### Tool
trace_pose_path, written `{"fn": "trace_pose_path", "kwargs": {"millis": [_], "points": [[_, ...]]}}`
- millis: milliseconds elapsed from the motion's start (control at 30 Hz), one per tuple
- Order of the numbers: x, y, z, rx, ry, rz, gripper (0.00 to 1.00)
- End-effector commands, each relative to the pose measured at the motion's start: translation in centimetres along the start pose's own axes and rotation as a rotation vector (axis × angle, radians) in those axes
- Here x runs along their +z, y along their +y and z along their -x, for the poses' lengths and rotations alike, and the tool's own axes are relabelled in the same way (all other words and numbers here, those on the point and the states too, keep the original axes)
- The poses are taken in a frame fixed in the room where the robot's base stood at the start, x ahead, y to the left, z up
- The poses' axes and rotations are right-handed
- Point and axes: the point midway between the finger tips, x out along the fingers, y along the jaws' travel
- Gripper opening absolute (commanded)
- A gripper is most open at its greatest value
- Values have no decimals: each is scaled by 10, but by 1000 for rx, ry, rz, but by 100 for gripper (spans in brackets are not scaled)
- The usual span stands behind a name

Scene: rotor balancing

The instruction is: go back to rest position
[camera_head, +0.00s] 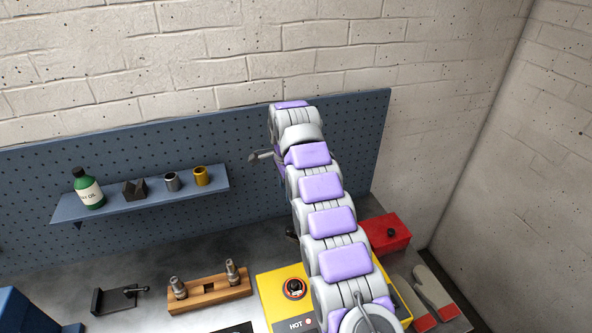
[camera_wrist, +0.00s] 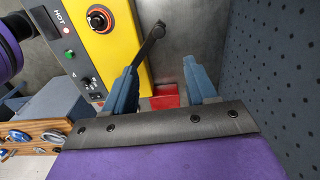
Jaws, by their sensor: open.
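My gripper (camera_wrist: 164,86) is open in the wrist view, with two blue fingers apart and nothing held between them. In the head view my grey and purple arm reaches up and away over the bench, and the gripper end (camera_head: 262,156) is mostly hidden behind the arm, in front of the pegboard. A yellow machine (camera_head: 268,290) marked HOT stands on the bench beneath the arm. It also shows at the upper left of the wrist view (camera_wrist: 118,50), with a dark lever near the left finger.
A blue pegboard (camera_head: 345,130) backs the bench; its shelf (camera_head: 140,205) holds a green bottle (camera_head: 88,188) and small metal parts. A wooden block (camera_head: 210,291) with upright pins stands left of the machine. A red box (camera_head: 387,232) and gloves (camera_head: 432,288) lie right.

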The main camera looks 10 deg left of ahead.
Motion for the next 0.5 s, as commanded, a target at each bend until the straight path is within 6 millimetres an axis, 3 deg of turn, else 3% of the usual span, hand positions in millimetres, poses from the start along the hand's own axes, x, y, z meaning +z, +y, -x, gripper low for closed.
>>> {"fn": "trace_pose_path", "kwargs": {"millis": [267, 500], "points": [[-11, 8, 10, -2, 0, 26, 57], [-44, 50, 35, 19, -4, 138, 57]]}}
